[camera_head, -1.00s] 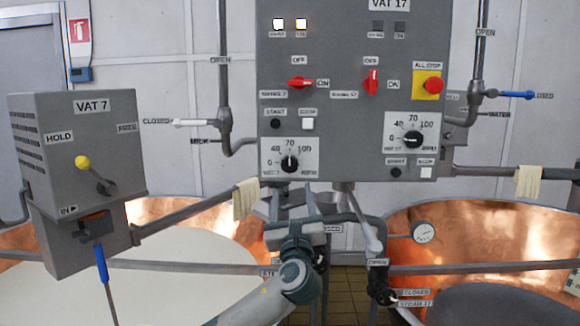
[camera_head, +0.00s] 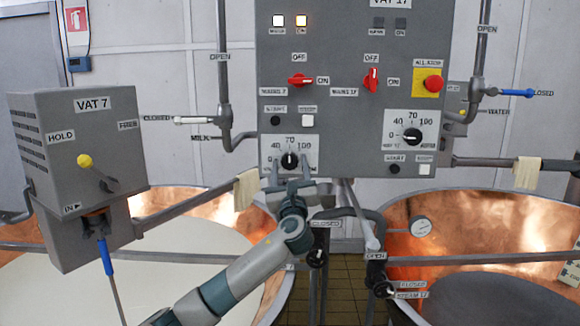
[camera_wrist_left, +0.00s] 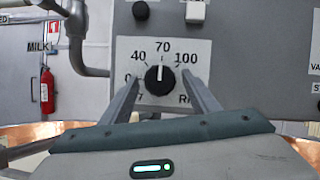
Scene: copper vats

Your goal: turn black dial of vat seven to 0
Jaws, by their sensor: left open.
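The black dial of vat seven (camera_head: 289,160) sits on a white scale plate (camera_head: 268,146) at the lower left of the grey control panel. In the left wrist view the black dial (camera_wrist_left: 160,79) shows a white mark pointing up, toward 70; the 0 is at the lower left of the scale. My left gripper (camera_head: 291,173) is open in front of the plate. In the left wrist view its fingers (camera_wrist_left: 160,90) reach up on either side of the dial, apart from it as seen here. Whether the tips touch the plate cannot be told. My right gripper is not in view.
A second black dial (camera_head: 412,136) is on the right of the panel, below a red stop button (camera_head: 433,83). Two red switches sit above. A grey VAT 7 box (camera_head: 80,150) stands left. Pipes and valve handles are below the panel, between copper vats.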

